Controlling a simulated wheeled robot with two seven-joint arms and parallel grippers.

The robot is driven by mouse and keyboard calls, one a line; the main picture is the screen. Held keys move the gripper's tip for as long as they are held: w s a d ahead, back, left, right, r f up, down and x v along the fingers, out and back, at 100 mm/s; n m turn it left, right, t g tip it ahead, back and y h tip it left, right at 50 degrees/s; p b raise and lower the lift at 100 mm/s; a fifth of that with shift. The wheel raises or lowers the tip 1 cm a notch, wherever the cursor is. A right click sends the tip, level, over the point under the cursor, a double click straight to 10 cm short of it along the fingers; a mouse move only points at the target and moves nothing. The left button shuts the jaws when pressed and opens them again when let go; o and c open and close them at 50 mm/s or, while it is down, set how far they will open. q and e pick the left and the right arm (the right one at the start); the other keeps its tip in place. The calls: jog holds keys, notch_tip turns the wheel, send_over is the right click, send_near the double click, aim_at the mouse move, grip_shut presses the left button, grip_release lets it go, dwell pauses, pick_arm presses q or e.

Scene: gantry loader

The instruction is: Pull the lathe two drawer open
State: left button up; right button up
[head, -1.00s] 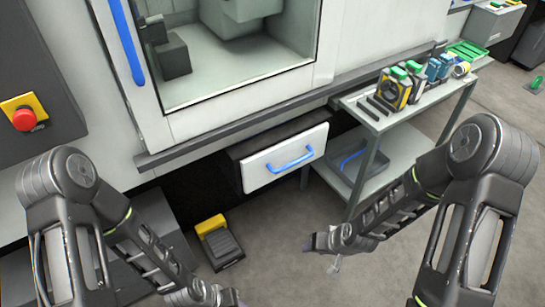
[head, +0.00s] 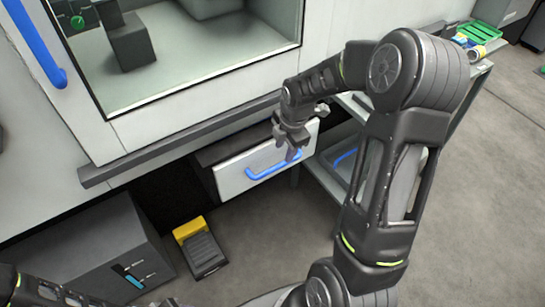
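The lathe drawer has a white front (head: 232,181) and a dark body, low under the lathe. Its blue bar handle (head: 262,174) runs across the front. The drawer front stands a little out from the dark recess around it. My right gripper (head: 291,154) points down at the right end of the handle and hides part of it. I cannot tell whether its fingers are around the bar or only beside it, or how far apart they are. Only part of my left arm shows at the bottom left; its gripper is out of view.
A grey cart (head: 318,182) stands right of the drawer, partly behind my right arm, with a blue-handled item on its lower shelf. A yellow and black foot pedal (head: 201,248) lies on the floor below the drawer. A grey box (head: 98,250) stands at the lower left.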

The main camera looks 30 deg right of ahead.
aim_at(281, 164)
jog(key=shift+f, duration=0.1)
dwell(0.3)
jog(key=f, duration=0.2)
jog(key=w+f, duration=0.1)
jog(key=f, duration=0.4)
jog(key=shift+w+f+b, duration=0.25)
jog(key=shift+f+b, duration=0.05)
jog(key=shift+b, duration=0.05)
jog(key=shift+c, duration=0.5)
grip_shut()
dwell(0.6)
